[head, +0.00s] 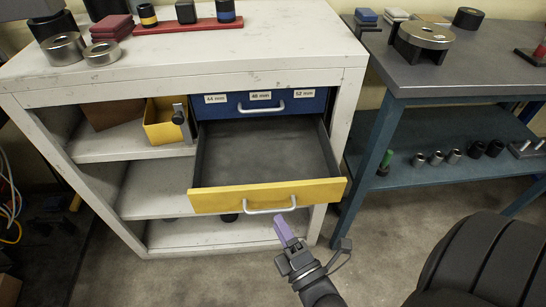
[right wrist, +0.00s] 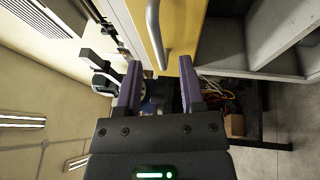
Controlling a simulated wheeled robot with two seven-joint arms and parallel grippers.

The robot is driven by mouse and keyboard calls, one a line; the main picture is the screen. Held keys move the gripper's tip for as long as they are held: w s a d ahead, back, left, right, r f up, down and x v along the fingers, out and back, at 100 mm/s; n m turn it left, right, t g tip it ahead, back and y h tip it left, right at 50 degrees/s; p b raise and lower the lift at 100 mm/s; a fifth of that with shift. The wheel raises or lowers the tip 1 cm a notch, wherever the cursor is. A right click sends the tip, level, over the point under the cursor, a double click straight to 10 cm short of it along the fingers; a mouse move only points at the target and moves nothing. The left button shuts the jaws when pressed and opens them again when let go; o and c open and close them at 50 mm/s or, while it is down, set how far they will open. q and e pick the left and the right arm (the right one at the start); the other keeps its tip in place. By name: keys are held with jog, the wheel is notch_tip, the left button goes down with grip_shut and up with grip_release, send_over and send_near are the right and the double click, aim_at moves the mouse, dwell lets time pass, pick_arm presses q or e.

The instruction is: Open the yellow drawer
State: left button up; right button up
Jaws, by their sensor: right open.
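The yellow drawer (head: 230,200) stands pulled out of the white cabinet, and its grey inside is empty. Its pale bar handle (head: 270,208) is on the front face. My right gripper (head: 284,232) is just in front of and below the handle's right end, apart from it in the head view. In the right wrist view its purple fingers (right wrist: 160,82) are spread with nothing between them. The handle (right wrist: 154,35) and the yellow drawer front (right wrist: 190,80) lie ahead of the fingertips there. My left gripper is not in view.
A closed blue drawer (head: 300,102) with size labels is above the yellow one. A yellow bin (head: 165,122) sits on the cabinet's left shelf. A grey-topped bench (head: 450,75) stands at the right.

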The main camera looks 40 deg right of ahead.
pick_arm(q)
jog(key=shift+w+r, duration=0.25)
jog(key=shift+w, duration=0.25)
pick_arm(e)
jog(key=v, duration=0.5)
jog(key=shift+s, duration=0.35)
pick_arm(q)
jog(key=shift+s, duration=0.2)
pick_arm(e)
jog(key=shift+w, duration=0.1)
